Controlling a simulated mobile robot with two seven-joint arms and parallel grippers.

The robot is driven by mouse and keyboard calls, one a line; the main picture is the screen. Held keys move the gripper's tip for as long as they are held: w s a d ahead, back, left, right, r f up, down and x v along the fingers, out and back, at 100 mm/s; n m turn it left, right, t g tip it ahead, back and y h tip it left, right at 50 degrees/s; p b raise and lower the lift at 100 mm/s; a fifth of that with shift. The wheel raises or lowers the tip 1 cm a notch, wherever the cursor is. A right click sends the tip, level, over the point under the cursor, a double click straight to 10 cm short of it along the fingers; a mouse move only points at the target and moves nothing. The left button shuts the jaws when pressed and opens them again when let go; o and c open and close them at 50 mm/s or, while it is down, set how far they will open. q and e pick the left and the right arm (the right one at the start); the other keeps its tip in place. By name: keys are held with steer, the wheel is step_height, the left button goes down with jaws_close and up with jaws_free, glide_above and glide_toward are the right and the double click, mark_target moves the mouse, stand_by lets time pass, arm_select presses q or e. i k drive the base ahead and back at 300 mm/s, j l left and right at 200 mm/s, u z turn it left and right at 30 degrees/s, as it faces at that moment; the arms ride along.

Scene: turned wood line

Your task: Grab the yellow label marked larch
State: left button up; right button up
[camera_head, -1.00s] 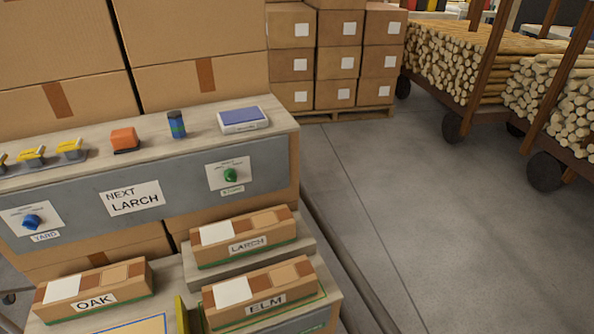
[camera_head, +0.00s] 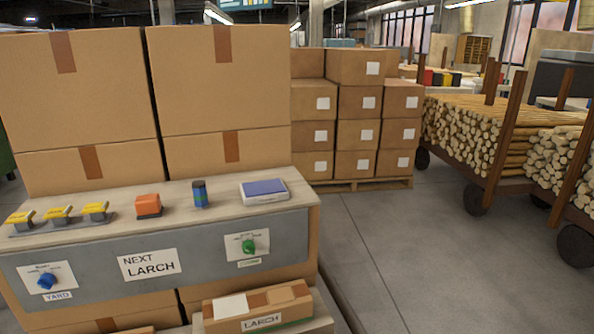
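Several yellow-topped pieces, which may be the labels, sit in a row on a dark rack at the left end of the bench top: a left one (camera_head: 20,217), a middle one (camera_head: 57,212) and a right one (camera_head: 95,208). Any writing on them is too small to read. A sign (camera_head: 150,264) on the bench front reads NEXT LARCH. A box marked LARCH (camera_head: 258,305) lies low in front of the bench. Neither of my grippers is in view.
Large cartons (camera_head: 222,85) stand behind. A blue knob (camera_head: 47,281) and green knob (camera_head: 249,246) are on the front.

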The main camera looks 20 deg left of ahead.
mark_target(101, 207)
steer(key=u, duration=1.75)
